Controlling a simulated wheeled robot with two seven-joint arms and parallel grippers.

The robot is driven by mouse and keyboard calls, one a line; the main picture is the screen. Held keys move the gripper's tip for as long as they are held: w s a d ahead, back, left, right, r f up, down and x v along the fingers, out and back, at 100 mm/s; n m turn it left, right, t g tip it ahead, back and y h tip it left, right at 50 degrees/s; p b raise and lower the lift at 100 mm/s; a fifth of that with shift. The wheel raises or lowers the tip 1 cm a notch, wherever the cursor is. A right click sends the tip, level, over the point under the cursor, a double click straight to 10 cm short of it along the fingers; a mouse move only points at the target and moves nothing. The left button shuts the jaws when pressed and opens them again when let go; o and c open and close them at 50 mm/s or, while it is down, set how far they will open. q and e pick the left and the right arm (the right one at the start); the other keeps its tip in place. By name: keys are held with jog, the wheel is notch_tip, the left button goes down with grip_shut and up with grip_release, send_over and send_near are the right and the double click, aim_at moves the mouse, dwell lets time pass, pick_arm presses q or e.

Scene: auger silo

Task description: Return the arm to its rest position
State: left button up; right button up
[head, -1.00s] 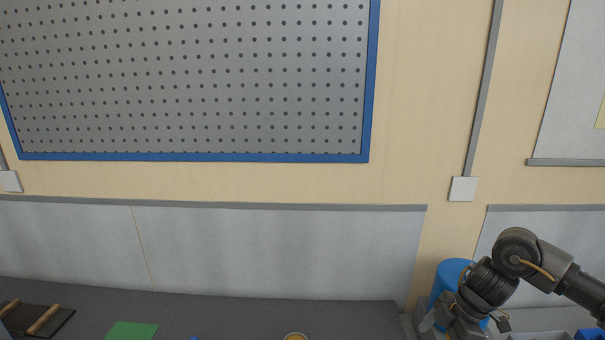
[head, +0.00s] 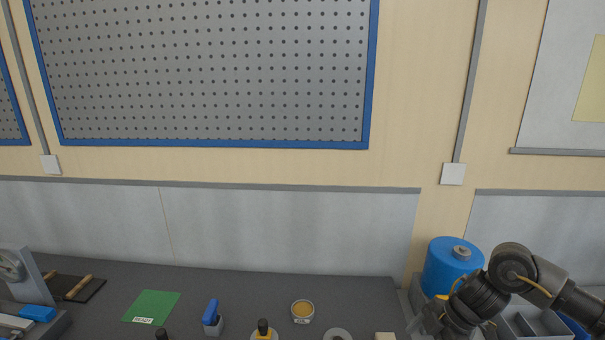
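One of my arms comes in from the right edge in the head view, bent at a dark round joint. Its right gripper (head: 436,322) is at the lower end, low in front of the blue cylinder (head: 452,266), which it partly overlaps. The fingers are small and partly cut off by the lower edge, so I cannot tell whether they are open or shut. My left gripper and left arm do not show.
On the dark bench (head: 245,285) are a green mat (head: 152,306), a blue-handled tool (head: 212,314), a round container with tan contents (head: 302,309) and a black-and-yellow object (head: 263,330). Grey bins (head: 535,322) lie at right. A grey device (head: 22,276) stands at far left.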

jog(key=s+a+f+m+t+y, duration=0.1)
jog(key=s+a+f+t+y, duration=0.15)
jog(key=a, duration=0.65)
jog(key=s+a+f+m+t+y, duration=0.15)
jog(key=a+t, duration=0.25)
jog(key=a, duration=0.6)
jog(key=s+d+f+m+g+h, duration=0.2)
jog(key=s+d+f+m+h, duration=0.25)
jog(key=s+d+m, duration=0.55)
jog(key=s+d+f+m+g+h, duration=0.2)
jog(key=s+d+f+m+h, duration=0.4)
jog(key=s, duration=0.7)
notch_tip(320, 180, down, 28)
jog(key=s+n+g+y+b, duration=0.1)
jog(key=n+y+b, duration=0.1)
jog(key=b, duration=0.4)
pick_arm(q)
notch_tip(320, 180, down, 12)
jog(key=b, duration=0.5)
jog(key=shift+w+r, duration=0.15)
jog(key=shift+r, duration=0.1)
pick_arm(e)
jog(key=s+d+f, duration=0.2)
jog(key=s+f, duration=0.6)
jog(key=f, duration=0.4)
jog(key=s+d+f+g, duration=0.1)
jog(key=s+f, duration=0.8)
jog(key=f, duration=0.2)
jog(key=shift+d+f+n+h, duration=0.35)
jog(key=shift+d, duration=0.05)
